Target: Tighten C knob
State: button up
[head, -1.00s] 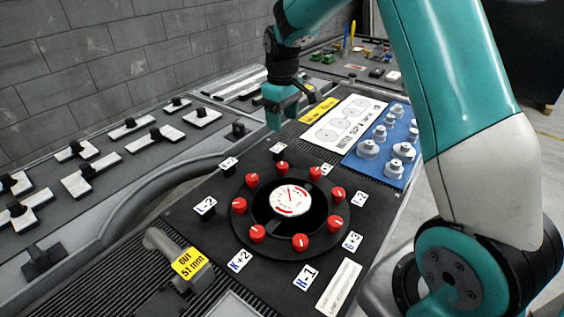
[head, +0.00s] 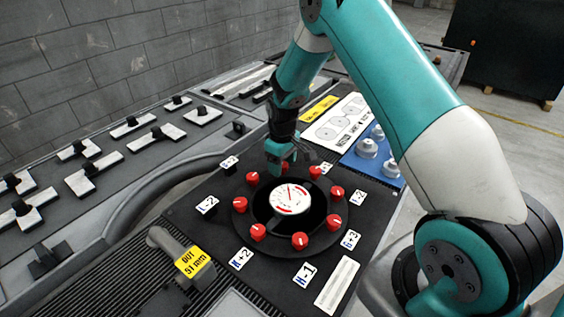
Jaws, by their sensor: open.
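Several red knobs, such as the front one (head: 258,232), stand in a ring on a black round plate (head: 243,222). A white gauge (head: 291,198) sits at the ring's centre. White tags with letters and numbers lie around it, among them one reading H-1 (head: 306,273). The far tags are too small to read, so I cannot tell which knob is C. My gripper (head: 280,165) is open and points down over the far side of the ring. It hides the far knob there; I cannot tell whether it touches it.
A blue tray (head: 386,180) with grey knobs stands behind on the right, beside a white diagram card (head: 340,118). A grey handle with a yellow tag (head: 195,262) is at the front left. Black and white fittings (head: 92,180) lie on the left panel.

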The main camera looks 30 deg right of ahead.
jog(key=c, duration=0.9)
jog(key=shift+m, duration=0.4)
jog(key=m, duration=0.3)
jog(key=shift+m+b, duration=0.3)
jog(key=shift+b, duration=0.1)
jog(key=m, duration=0.4)
jog(key=shift+m, duration=0.3)
jog(key=m, duration=0.4)
jog(key=shift+m+b, duration=0.3)
jog(key=shift+b, duration=0.1)
jog(key=shift+m, duration=2.1)
